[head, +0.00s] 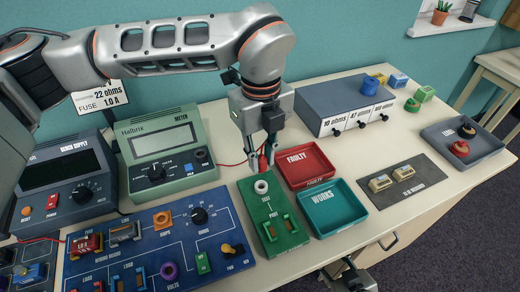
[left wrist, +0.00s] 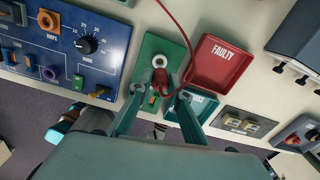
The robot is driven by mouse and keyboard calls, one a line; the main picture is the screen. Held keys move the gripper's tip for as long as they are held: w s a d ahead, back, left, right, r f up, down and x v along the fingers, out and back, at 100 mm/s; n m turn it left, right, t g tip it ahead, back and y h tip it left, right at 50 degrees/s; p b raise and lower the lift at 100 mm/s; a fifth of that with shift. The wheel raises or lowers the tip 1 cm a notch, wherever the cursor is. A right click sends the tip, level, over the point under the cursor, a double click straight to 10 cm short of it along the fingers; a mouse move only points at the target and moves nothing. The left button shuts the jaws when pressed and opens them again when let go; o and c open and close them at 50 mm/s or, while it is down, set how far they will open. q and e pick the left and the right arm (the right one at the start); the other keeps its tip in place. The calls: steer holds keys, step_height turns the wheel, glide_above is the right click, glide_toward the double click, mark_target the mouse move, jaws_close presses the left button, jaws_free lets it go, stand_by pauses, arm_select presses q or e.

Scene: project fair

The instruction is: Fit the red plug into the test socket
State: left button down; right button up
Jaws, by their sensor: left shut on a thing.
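The red plug (head: 262,164) is held between the fingertips of my left gripper (head: 262,150), which is shut on it. It also shows in the left wrist view (left wrist: 172,80), with a red lead running up from it. The test socket is a white ring (head: 261,187) on a green test board (head: 272,215). In the left wrist view the ring (left wrist: 160,61) lies just beyond the plug, and they look apart. The plug's tip is hidden. My right gripper (head: 350,276) shows partly at the bottom edge, and its jaws are unclear.
A red FAULTY tray (head: 305,163) and a teal WORKS tray (head: 334,207) stand right of the board. A blue panel (head: 150,240) with knobs and a green meter (head: 168,150) stand to the left. A grey resistor box (head: 345,103) is behind.

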mark_target(261, 170)
arm_select(q)
steer(key=shift+f, duration=0.9)
steer(key=shift+f+b, duration=1.35)
steer(key=shift+f, duration=0.2)
steer(key=shift+r+b, duration=0.1)
steer(key=shift+b, duration=0.35)
stand_by(0.3)
steer(key=shift+f+b, duration=0.6)
steer(key=shift+f, duration=0.35)
stand_by(1.1)
steer(key=c, duration=1.8)
jaws_free()
steer(key=o, duration=0.5)
